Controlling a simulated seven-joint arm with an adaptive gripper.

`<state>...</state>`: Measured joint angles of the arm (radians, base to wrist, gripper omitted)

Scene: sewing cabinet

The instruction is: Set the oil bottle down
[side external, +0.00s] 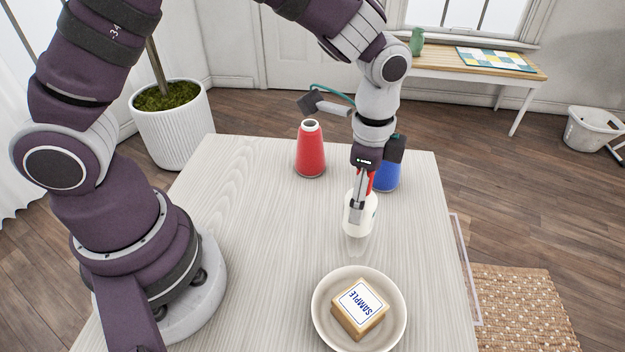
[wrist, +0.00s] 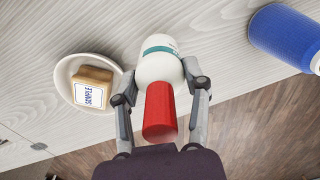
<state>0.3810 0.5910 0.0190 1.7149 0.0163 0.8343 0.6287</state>
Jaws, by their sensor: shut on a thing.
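The oil bottle (side external: 358,218) is white with a red cap, and the cap (wrist: 160,112) shows large in the wrist view. My gripper (side external: 358,195) is shut on the bottle near its top, with one finger on each side of its white body (wrist: 160,62). The bottle looks about upright over the pale wooden table (side external: 250,230), behind the bowl in the side view. A faint pale patch shows just under it; I cannot tell whether the bottle's base touches the table.
A shallow white bowl (side external: 323,325) holds a tan block labelled SAMPLE (side external: 360,310). A red thread cone (side external: 311,152) stands farther back. A blue spool (side external: 387,175) stands behind my gripper, near the table's right edge. The table left of the bottle is clear.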

